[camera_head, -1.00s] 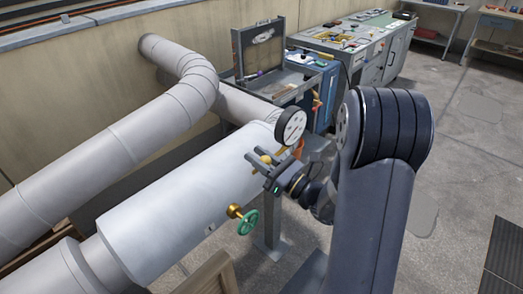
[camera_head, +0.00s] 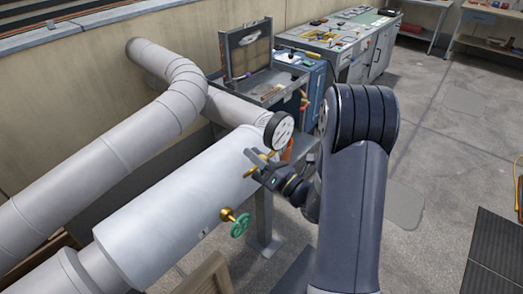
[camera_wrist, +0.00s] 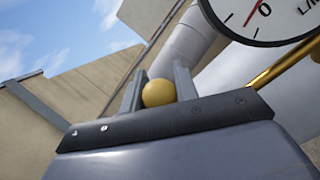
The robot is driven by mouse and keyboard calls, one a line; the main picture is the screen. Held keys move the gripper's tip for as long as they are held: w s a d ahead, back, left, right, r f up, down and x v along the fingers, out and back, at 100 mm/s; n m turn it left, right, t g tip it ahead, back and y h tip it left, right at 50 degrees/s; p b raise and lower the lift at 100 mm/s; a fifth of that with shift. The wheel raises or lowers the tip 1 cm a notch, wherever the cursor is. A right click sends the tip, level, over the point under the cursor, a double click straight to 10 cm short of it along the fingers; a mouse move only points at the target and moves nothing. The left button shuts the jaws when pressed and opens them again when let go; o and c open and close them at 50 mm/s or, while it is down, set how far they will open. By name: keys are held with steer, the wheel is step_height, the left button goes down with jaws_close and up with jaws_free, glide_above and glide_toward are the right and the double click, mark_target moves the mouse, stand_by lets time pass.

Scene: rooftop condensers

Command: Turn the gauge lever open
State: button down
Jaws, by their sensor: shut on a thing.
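The gauge (camera_head: 279,130) is a round white dial with a dark rim on the large pale pipe; part of its face shows in the wrist view (camera_wrist: 268,15). Below it is the brass gauge lever (camera_head: 249,173). In the wrist view its round yellow knob (camera_wrist: 158,93) sits between my two fingers. My gripper (camera_head: 257,158) is shut on the lever at the pipe's right side; its fingers flank the knob in the wrist view (camera_wrist: 159,78). My gripper hides part of the lever and its mount in the head view.
A green handwheel (camera_head: 240,226) on a brass stem sticks out of the pipe (camera_head: 165,215) below the lever. A grey post (camera_head: 264,215) stands under the pipe. An open toolbox (camera_head: 262,75) and workbenches stand behind. The floor at right is mostly clear.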

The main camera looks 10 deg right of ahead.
steer(key=shift+w+d+r, duration=0.15)
steer(key=shift+r, duration=0.2)
steer(key=c, duration=1.4)
jaws_free()
steer(key=o, duration=0.3)
steer(key=shift+f, duration=0.25)
steer(key=b+v, duration=0.1)
steer(key=v, duration=0.9)
steer(key=shift+s+d, duration=0.25)
steer(key=shift+d, duration=0.05)
steer(key=p+x, duration=0.1)
steer(key=x, duration=0.9)
steer(key=shift+w+a, duration=0.25)
steer(key=shift+a, duration=0.15)
steer(key=shift+s, duration=0.1)
